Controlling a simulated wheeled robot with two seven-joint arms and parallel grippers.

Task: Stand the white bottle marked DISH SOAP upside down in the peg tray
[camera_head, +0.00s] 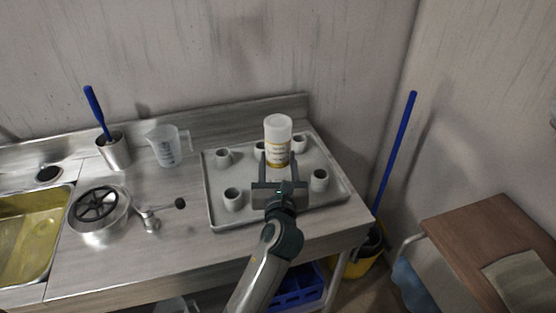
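The white bottle (278,128) with a yellow and white label is over the middle of the grey peg tray (214,205). It looks close to upright, with a broad white end on top. Its label text is too small to read. Several short round holders stand in the tray, including one at front left (233,199) and one at right (319,180).
The wall closes the back. A brown table (470,215) stands at right.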

